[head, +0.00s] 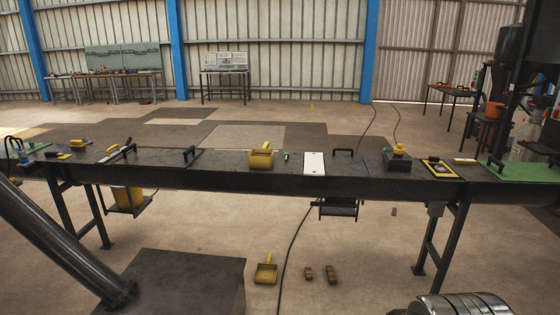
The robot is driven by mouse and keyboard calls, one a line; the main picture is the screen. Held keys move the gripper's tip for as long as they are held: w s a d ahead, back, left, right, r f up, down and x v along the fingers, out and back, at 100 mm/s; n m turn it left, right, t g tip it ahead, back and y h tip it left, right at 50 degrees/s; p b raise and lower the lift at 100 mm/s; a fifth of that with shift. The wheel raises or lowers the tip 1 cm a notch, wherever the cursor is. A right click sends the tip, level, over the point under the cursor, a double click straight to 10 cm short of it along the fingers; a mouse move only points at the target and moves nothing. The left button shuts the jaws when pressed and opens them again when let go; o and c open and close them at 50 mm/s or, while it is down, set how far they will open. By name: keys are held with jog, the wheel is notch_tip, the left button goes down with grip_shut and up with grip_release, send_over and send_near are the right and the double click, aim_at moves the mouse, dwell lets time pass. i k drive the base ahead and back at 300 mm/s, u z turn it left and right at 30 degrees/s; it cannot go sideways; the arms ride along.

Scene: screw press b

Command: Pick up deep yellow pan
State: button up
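A yellow pan (262,156) with raised walls stands on the long dark bench, left of a white plate. A second yellow pan (265,271), flatter and with a handle pointing up in the picture, lies on the floor in front of the bench. I cannot tell for sure which one is the deep yellow pan; the one on the bench looks deeper. Both stand free, with nothing touching them. My gripper is not in view.
The long bench (230,182) crosses the view and carries a white plate (314,163), a dark box (397,162) and black handles. Two brown blocks (331,275) lie on the floor near a black cable (291,243). A dark tube (55,240) slants across the lower left.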

aim_at(262, 159)
jog(key=i, duration=3.2)
jog(key=u, duration=1.85)
